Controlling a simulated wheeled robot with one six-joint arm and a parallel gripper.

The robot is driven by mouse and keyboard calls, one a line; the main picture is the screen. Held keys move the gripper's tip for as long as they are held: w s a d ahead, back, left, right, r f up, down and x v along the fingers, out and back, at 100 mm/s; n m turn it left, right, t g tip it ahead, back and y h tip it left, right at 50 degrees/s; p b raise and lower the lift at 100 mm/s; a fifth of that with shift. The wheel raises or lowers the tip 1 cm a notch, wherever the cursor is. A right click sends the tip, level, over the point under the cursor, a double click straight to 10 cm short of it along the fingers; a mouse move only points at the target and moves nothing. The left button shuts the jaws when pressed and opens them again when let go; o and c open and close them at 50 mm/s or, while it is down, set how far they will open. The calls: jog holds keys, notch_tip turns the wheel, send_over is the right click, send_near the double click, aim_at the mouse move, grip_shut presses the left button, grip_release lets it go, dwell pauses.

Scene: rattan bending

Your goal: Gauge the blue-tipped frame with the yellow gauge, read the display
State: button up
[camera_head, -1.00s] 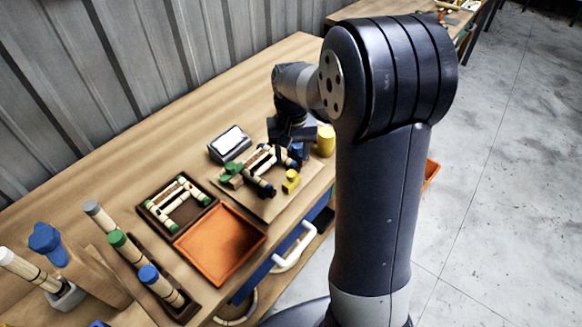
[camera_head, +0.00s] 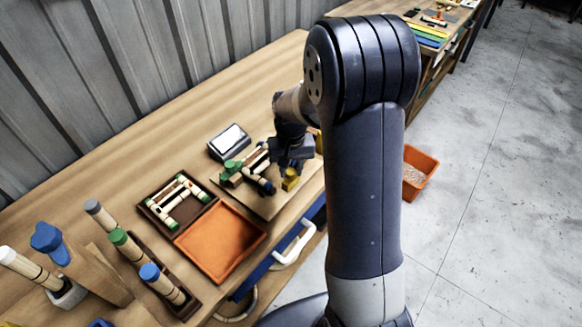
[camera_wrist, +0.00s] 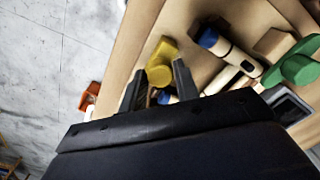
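The yellow gauge (camera_head: 290,180) stands on a wooden board at the bench's front edge. It also shows in the wrist view (camera_wrist: 161,58), just beyond and between my fingertips. My gripper (camera_wrist: 160,75) is open and apparently empty; in the head view (camera_head: 291,163) it hangs right over the gauge. Whether a finger touches the gauge I cannot tell. The blue-tipped frame (camera_head: 255,176) lies beside the gauge, partly hidden by my gripper. Its blue tip (camera_wrist: 208,38) shows in the wrist view. The display (camera_head: 229,141) stands behind the board; its reading is not legible.
A dark tray (camera_head: 150,206) holds a green-tipped frame. An empty orange tray (camera_head: 222,243) lies beside it. A rack (camera_head: 180,307) holds several tipped rods at the front left. Green clamp parts (camera_wrist: 297,68) are near the frame. An orange bin (camera_head: 420,172) stands on the floor.

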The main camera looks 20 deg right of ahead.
grip_shut()
jog(key=w+a, duration=0.1)
jog(key=w, duration=0.1)
jog(key=w+a, duration=0.3)
jog(key=w, duration=0.1)
jog(key=shift+w+a, duration=0.15)
jog(key=shift+a, duration=0.1)
jog(key=shift+o, duration=2.3)
grip_release()
jog(key=shift+r, duration=0.1)
